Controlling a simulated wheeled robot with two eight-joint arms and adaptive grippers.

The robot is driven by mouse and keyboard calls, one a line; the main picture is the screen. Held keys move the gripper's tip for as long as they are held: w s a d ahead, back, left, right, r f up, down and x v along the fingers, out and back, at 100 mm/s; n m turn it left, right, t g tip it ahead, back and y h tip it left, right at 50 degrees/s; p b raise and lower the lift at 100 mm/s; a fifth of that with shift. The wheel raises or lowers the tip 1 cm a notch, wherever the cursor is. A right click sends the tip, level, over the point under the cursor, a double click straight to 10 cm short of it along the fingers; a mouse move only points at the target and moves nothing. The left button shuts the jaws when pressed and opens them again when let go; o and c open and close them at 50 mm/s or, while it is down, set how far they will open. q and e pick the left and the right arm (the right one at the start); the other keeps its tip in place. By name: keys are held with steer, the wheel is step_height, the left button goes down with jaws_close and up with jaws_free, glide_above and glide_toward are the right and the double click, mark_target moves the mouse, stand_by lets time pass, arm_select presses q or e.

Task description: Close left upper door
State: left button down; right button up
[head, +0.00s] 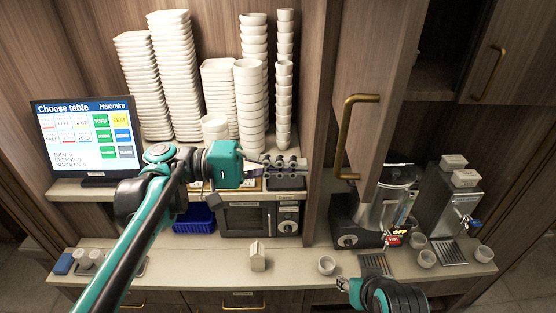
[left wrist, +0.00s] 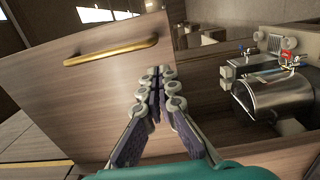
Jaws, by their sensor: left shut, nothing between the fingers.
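A wooden upper door (head: 372,55) with a brass handle (head: 347,137) stands swung out from the cabinet, beside a dark opening (head: 436,50). My left gripper (head: 300,165) is shut and empty, left of and a little below that handle, apart from it in the head view. In the left wrist view, the shut fingers (left wrist: 155,80) are in front of a wooden door panel (left wrist: 80,100), close to its right edge. A brass handle (left wrist: 112,50) is to their upper left. Whether they touch the panel is unclear. My right gripper (head: 342,285) is low over the counter, too small to read.
Another wooden door (head: 520,50) with a brass handle is at the right of the opening. Stacked white dishes (head: 180,75), a screen (head: 87,135) and a microwave (head: 250,220) are at left. A metal dispenser (head: 385,195) and cups (head: 427,258) stand below the door.

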mark_target(356, 167)
arm_select(q)
steer(key=d+p, duration=0.1)
steer(key=d, duration=0.6)
steer(key=shift+s+d+r, duration=0.1)
steer(key=shift+d, duration=0.2)
steer(key=shift+s+d, duration=0.1)
steer(key=shift+d, duration=0.35)
